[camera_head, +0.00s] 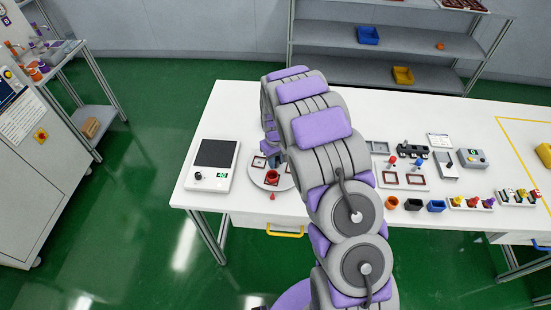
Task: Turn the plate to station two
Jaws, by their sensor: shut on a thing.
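The plate (262,184) is a round light-grey disc on the white table, left of my arm. It carries dark-red square frames and a red round piece (272,177). A small red marker (272,196) lies at its front edge. My arm arches over and comes down at the back of the plate, hiding its right and rear parts. Only a little of my gripper (275,160) shows there, dark and small at the plate. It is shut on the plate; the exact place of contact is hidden.
A scale-like device (213,164) stands left of the plate. To the right are a white tray (402,178) with red frames, coloured cups (413,204), small racks (471,203) and a grey device (473,159). A shelf (385,77) stands behind.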

